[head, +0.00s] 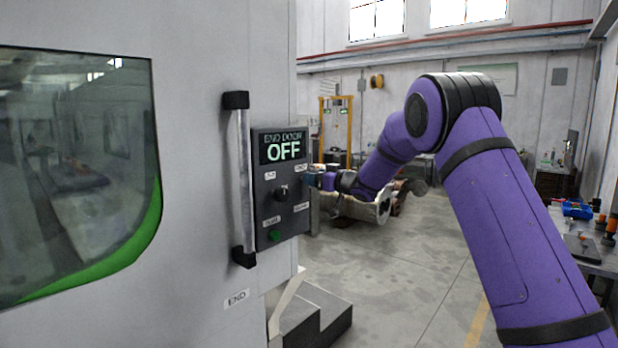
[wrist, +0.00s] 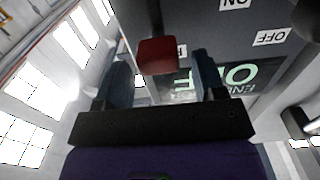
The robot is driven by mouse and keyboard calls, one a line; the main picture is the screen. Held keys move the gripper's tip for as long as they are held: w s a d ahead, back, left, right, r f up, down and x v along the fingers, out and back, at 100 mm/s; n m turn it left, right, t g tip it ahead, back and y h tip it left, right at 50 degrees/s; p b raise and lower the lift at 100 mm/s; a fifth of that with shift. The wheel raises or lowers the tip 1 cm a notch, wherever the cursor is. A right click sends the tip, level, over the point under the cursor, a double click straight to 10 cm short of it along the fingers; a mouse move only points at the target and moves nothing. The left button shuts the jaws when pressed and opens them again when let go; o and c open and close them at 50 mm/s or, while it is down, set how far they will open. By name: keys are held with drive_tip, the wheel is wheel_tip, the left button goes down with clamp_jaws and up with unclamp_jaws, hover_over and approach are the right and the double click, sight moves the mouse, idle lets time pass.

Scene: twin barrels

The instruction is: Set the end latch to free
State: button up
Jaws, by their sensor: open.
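The end door's grey control panel (head: 282,215) has a display (head: 282,148) reading "END DOOR OFF", a dark rotary knob (head: 281,192) and a green button (head: 274,235). My gripper (head: 318,181) is at the panel's right edge, partly hidden. In the wrist view my gripper (wrist: 161,62) is open, one finger on each side of a red block (wrist: 158,56) on a dark stem. The block may be the latch; its setting cannot be told. The panel's display (wrist: 235,78) appears upside down behind the fingers, with "ON" and "OFF" labels above it.
A vertical door handle (head: 241,180) stands left of the panel, beside a green-edged window (head: 75,170). Dark steps (head: 318,315) sit below the panel. A workbench (head: 590,255) with small items is at the right. Open floor lies between.

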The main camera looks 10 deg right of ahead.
drive_tip(key=v, duration=0.7)
idle(0.3)
drive_tip(key=s+d+r+m+h, duration=0.3)
drive_tip(key=s+r+h, duration=0.2)
drive_tip(key=s, duration=0.5)
drive_tip(key=s+d+r+m+h, duration=0.3)
drive_tip(key=s+r+h, duration=0.25)
drive_tip(key=s, duration=0.45)
drive_tip(key=s+a+f+g, duration=0.1)
drive_tip(key=s+f+g, duration=0.2)
drive_tip(key=s, duration=0.8)
drive_tip(key=s+a+f+g, duration=0.2)
drive_tip(key=s+f+g, duration=0.1)
drive_tip(key=s, duration=0.9)
drive_tip(key=s+a+f+m+g, duration=0.1)
drive_tip(key=s+f+g, duration=0.2)
drive_tip(key=s, duration=0.9)
drive_tip(key=shift+a+f, duration=0.3)
drive_tip(key=shift+f, duration=0.3)
